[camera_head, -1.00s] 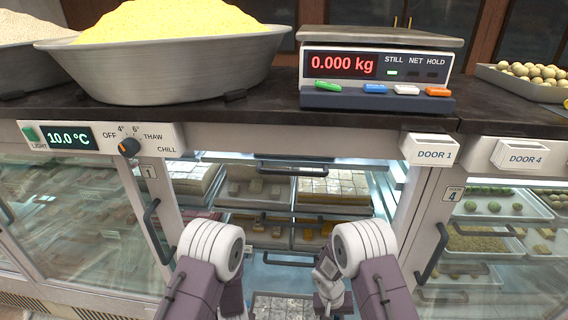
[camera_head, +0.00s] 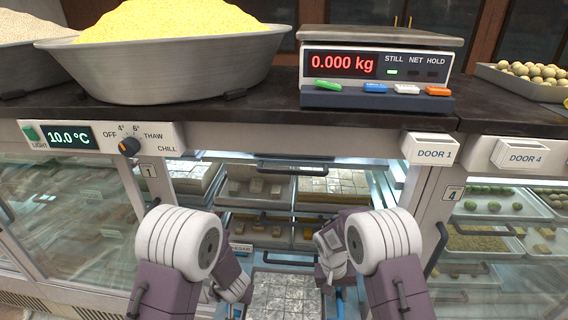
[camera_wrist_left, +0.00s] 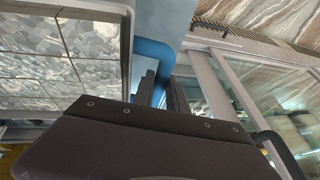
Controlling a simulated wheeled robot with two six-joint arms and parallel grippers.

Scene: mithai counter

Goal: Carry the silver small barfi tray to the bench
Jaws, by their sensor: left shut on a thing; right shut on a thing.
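The tray of silver-topped barfi pieces (camera_head: 284,296) is at the bottom middle of the head view, between my two arms and in front of the open cabinet bay. Its pale rim (camera_wrist_left: 128,45) fills the left of the left wrist view, with a blue handle (camera_wrist_left: 153,48) at its side. My left gripper (camera_wrist_left: 170,92) is shut on that handle. My right gripper (camera_head: 335,287) is at the tray's right side, shut, with a bit of blue by it; its fingertips are mostly hidden. No bench can be made out.
Behind the tray, cabinet shelves hold more sweet trays (camera_head: 333,188). A counter (camera_head: 275,112) above carries a scale (camera_head: 375,68) and a basin of yellow sweets (camera_head: 165,72). Glass doors with dark handles (camera_head: 436,250) flank the bay on both sides.

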